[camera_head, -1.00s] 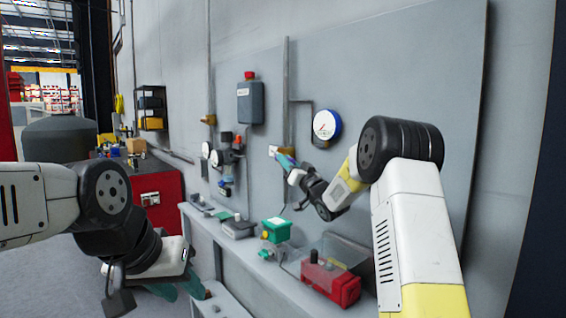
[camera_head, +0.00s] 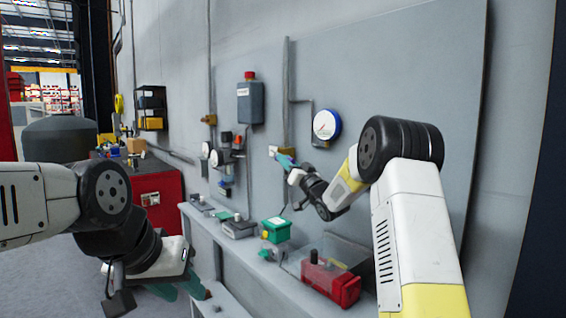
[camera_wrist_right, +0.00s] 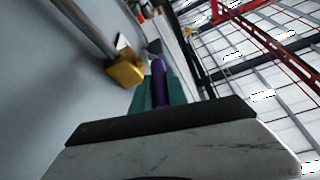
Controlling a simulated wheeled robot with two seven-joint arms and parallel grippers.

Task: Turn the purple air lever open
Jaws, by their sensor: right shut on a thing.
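The purple air lever (camera_wrist_right: 158,82) shows in the right wrist view between the teal fingers of my right gripper (camera_wrist_right: 157,88). The fingers are shut on it. Just left of it is the brass-yellow valve body (camera_wrist_right: 125,69) on a grey pipe. In the head view my right gripper (camera_head: 284,160) reaches to the wall panel beside the yellow valve, and the lever is mostly hidden by the fingers. My left gripper (camera_head: 180,291) hangs low at the left, with its teal fingers apart and nothing seen between them.
A round blue-rimmed gauge (camera_head: 326,124) is on the panel right of the valve. A grey box with a red top (camera_head: 250,101) hangs to its left. Below, a shelf (camera_head: 255,252) carries a green box (camera_head: 277,229) and a red box (camera_head: 331,284).

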